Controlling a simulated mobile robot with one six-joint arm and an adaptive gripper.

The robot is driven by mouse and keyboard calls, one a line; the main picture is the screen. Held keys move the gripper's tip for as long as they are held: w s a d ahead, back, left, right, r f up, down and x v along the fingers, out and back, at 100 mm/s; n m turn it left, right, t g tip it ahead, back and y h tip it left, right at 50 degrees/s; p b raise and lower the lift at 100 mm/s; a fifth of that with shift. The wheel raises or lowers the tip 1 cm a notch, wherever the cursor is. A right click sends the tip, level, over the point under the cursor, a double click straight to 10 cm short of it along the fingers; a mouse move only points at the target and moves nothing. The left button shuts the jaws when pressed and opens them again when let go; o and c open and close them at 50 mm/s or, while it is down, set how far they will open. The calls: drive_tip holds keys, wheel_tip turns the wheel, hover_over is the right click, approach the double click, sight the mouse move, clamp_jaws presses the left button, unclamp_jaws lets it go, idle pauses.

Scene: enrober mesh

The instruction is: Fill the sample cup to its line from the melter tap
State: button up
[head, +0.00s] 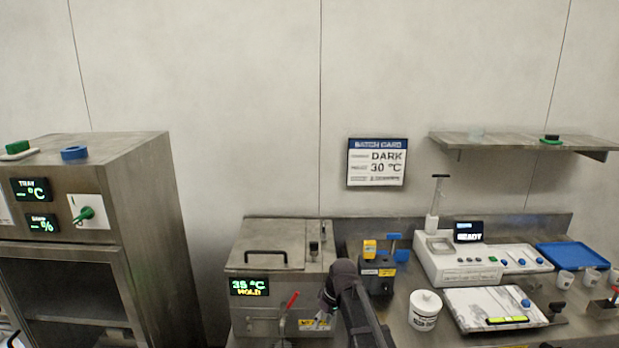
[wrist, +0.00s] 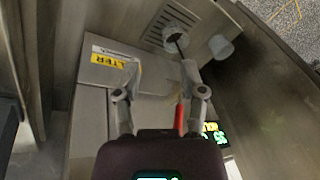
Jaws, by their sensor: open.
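The melter (head: 275,262) is a steel box at the centre of the head view, its display reading 35 °C HOLD. Its red tap lever (head: 291,300) stands tilted at the front and also shows in the wrist view (wrist: 180,118), near the right finger. My gripper (wrist: 160,68) is open and looks empty, with its fingers against the melter front in the picture. Beyond the fingertips, a pale round cup (wrist: 176,37) stands by a slotted grate, with a thin dark streak at its mouth; I cannot tell its fill or line. My arm hides part of the bench.
A pale cylindrical piece (wrist: 222,46) is right of the cup. White cups (head: 566,280) stand at the bench's right, near a blue tray (head: 572,256). A white tub (head: 425,309), a scale (head: 495,310) and a white instrument (head: 480,262) crowd the bench right of my arm.

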drive_tip(key=s+d+m+h, duration=0.3)
drive_tip(key=s+d+m, duration=0.4)
drive_tip(key=s+d, duration=0.6)
drive_tip(key=s, duration=0.3)
drive_tip(key=shift+s+d+f, duration=0.15)
drive_tip(key=shift+s+f, duration=0.15)
drive_tip(key=shift+s, duration=0.1)
drive_tip(key=shift+w, duration=0.1)
idle(1.2)
drive_tip(key=w+a+f+n+t+h+b, duration=0.3)
drive_tip(key=w+a+n+h+b, duration=0.7)
drive_tip(key=w+a+n, duration=0.3)
drive_tip(key=w+a+r+n+t+h+b, duration=0.2)
drive_tip(key=a+n+t+b, duration=0.1)
drive_tip(key=a, duration=0.7)
drive_tip(key=w+a+r+n+t+h+b, duration=0.2)
drive_tip(key=a+n, duration=0.3)
drive_tip(key=a, duration=0.5)
drive_tip(key=shift+w+a+r+t+h+b, duration=0.35)
drive_tip(key=shift+r+t+h+b, duration=0.2)
drive_tip(key=shift+r+h, duration=0.25)
